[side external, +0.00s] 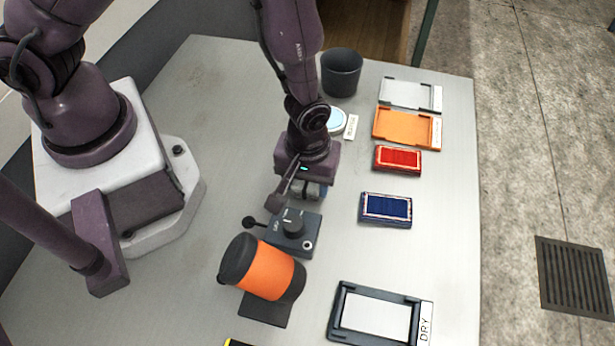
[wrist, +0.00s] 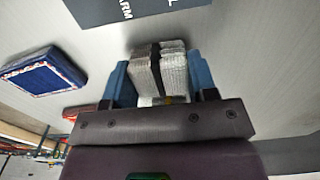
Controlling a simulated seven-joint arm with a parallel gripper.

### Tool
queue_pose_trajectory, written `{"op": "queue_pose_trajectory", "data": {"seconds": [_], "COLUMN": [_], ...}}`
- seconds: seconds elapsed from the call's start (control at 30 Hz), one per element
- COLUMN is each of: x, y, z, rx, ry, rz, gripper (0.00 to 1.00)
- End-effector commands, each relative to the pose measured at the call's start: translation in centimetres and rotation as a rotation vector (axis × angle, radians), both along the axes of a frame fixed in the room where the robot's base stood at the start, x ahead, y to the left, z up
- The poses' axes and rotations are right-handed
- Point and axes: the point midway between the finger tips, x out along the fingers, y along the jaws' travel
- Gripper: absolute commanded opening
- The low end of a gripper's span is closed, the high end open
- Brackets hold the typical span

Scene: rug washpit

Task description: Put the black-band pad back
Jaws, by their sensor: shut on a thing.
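The black-band pad (wrist: 174,72) is a thick, pale, folded pad with a dark band around its middle. In the wrist view it sits between the two blue fingers of my gripper (wrist: 158,80), which is shut on it. In the side view my gripper (side external: 308,190) points down just behind the dark knob box (side external: 292,232), and only a small part of the pad shows under it. I cannot tell whether the pad touches the table. A black tray marked DRY (side external: 335,318) with a pale inside lies at the front right.
A red mat (side external: 397,160) and a blue mat (side external: 386,209) lie to the right. Orange (side external: 378,130) and grey (side external: 384,88) trays, a round dish (side external: 337,122) and a dark bin (side external: 341,72) stand behind. An orange-black canister (side external: 265,272) leans in front. The table's middle right is clear.

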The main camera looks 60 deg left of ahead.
Motion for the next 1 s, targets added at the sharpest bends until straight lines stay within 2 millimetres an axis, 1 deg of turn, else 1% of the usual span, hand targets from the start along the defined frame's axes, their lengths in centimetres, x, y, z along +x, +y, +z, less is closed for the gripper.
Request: {"op": "queue_pose_trajectory", "data": {"seconds": [0.07, 0.1, 0.17, 0.2, 0.47, 0.6, 0.67, 0.77, 1.0], "x": [0.0, 0.0, 0.0, 0.0, 0.0, 0.1, 0.1, 0.1, 0.1], "y": [0.0, 0.0, 0.0, 0.0, 0.0, 0.0, -0.1, -0.1, -0.2], "z": [-0.2, -0.3, -0.3, -0.3, -0.2, 0.6, 1.4, 3.2, 8.2], "rx": [0.001, 0.001, 0.0, 0.0, 0.0, 0.0, -0.001, -0.002, -0.004], "ry": [0.001, 0.001, 0.0, 0.0, 0.0, -0.003, -0.005, -0.005, -0.006], "rz": [0.0, 0.0, 0.0, 0.0, 0.0, -0.001, -0.002, -0.002, -0.004], "gripper": [0.33, 0.55, 0.68, 0.78, 0.78, 0.78, 0.78, 0.78, 0.78]}}
